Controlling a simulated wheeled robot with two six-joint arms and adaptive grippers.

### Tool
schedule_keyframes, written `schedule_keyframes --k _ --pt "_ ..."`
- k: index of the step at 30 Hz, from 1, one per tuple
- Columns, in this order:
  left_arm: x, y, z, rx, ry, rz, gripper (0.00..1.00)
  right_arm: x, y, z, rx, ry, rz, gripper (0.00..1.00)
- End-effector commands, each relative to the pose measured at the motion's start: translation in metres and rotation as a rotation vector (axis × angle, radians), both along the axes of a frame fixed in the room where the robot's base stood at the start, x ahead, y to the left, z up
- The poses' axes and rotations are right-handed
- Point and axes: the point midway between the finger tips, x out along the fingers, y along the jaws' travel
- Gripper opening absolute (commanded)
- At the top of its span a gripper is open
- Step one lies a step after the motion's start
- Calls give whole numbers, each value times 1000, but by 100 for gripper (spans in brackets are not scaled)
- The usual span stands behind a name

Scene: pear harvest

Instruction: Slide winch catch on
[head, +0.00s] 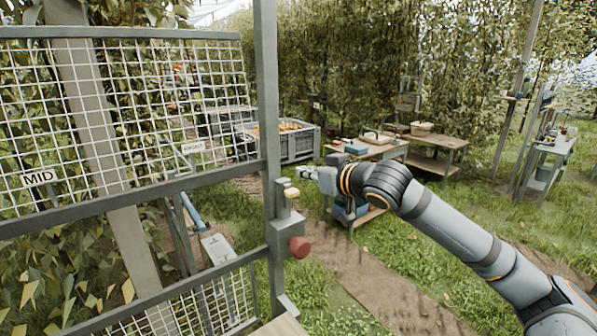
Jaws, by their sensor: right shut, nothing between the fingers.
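A grey winch box (286,226) is fixed to the upright metal post in the middle of the head view. A red round knob (300,247) sticks out of its lower right side. A small pale yellow piece (291,193), which looks like the catch, sits just above the box. I cannot tell whether it is on or off. My right gripper (303,173) comes in from the right, shut and empty. Its tips are just above and right of the yellow piece; I cannot tell whether they touch. My left gripper is not in view.
Behind stand a grey crate (290,145) of orange-yellow fruit and a wooden table (375,152). Grass and a dirt path lie below my right arm.

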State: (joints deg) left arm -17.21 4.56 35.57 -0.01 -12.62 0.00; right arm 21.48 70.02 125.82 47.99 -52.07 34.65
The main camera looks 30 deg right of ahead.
Motion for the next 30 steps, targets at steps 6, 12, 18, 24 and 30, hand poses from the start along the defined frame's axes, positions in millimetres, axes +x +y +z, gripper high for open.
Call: schedule_keyframes --k 6,12,18,24,30 --pt "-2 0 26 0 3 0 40 18 3 0 11 0 -3 0" --pt "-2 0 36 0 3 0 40 30 5 -21 -1 12 -3 0" --pt "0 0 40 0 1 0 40 29 5 -44 0 7 -2 0" --pt "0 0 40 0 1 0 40 29 5 -50 0 4 -2 0" --pt "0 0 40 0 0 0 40 29 5 -49 0 4 -2 0"
